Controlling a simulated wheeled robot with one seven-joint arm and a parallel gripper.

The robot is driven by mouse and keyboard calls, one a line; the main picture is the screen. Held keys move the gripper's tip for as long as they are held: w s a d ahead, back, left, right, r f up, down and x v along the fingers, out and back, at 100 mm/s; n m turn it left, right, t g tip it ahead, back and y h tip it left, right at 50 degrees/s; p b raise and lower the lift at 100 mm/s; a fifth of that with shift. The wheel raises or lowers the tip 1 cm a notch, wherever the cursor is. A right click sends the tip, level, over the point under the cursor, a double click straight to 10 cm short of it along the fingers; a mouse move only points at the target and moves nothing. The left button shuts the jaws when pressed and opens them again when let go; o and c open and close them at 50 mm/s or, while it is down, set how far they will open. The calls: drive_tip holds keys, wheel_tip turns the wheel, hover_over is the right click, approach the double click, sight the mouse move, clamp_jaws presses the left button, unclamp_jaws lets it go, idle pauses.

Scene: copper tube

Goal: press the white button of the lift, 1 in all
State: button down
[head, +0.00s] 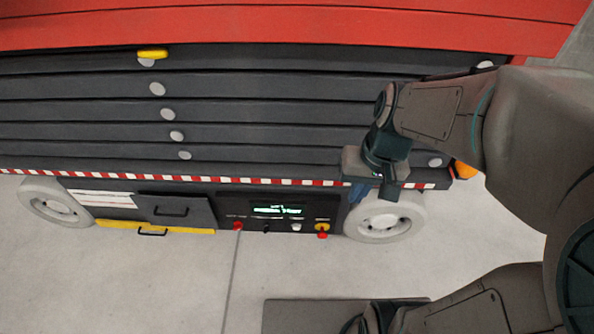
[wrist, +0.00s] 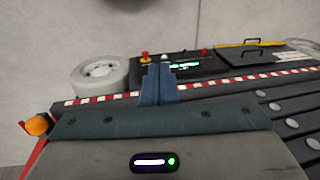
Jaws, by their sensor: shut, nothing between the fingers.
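The lift's dark control panel (head: 280,221) is low on its side, with a lit green display (head: 278,210). The small white button (head: 296,227) is on the panel's lower row, left of a yellow and red stop knob (head: 322,228). In the wrist view the white button (wrist: 165,58) is just beyond my fingertips, partly hidden by them. My gripper (head: 356,198) is in front of the lift, right of the panel and beside the right wheel in the head view. Its blue fingers (wrist: 158,70) are shut together and empty. I cannot see contact with the button.
The right wheel (head: 384,218) and a striped red-white edge (head: 280,182) are close to my gripper. A red knob (head: 238,226) and a small black switch (head: 266,228) are left of the button.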

sight(296, 228)
drive_tip(key=w+a+f+m+y+b, duration=0.1)
drive_tip(key=w+a+f+y+b, duration=0.35)
drive_tip(key=f, duration=0.85)
drive_tip(key=w+a+f+m+g+y+b, duration=0.15)
drive_tip(key=w+a+f+y+b, duration=0.35)
drive_tip(key=f, duration=0.7)
drive_tip(key=w+a+f+m+y+b, duration=0.1)
drive_tip(key=w+f+m+y+b, duration=0.15)
drive_tip(key=f+b, duration=0.7)
drive_tip(key=w+f+m+t+b, duration=0.1)
drive_tip(key=f+m+t, duration=0.3)
drive_tip(key=f, duration=0.8)
drive_tip(key=w+f+m+t+h+b, duration=0.1)
drive_tip(key=f+m+t+b, duration=0.3)
drive_tip(key=f, duration=0.8)
drive_tip(key=w+f+m+t+h+b, duration=0.1)
drive_tip(key=w+f+m+t+b, duration=0.1)
drive_tip(key=f, duration=1)
drive_tip(key=a+m+t+b, duration=0.1)
drive_tip(key=m+t, duration=0.1)
drive_tip(key=t, duration=0.1)
drive_tip(key=shift+w, duration=0.25)
drive_tip(key=shift+w+t, duration=0.1)
drive_tip(key=shift+t, duration=0.15)
drive_tip(key=w+b, duration=0.4)
drive_tip(key=w, duration=0.4)
drive_tip(key=shift+w+d, duration=0.2)
drive_tip(key=shift+w, duration=0.1)
drive_tip(key=shift+w, duration=0.1)
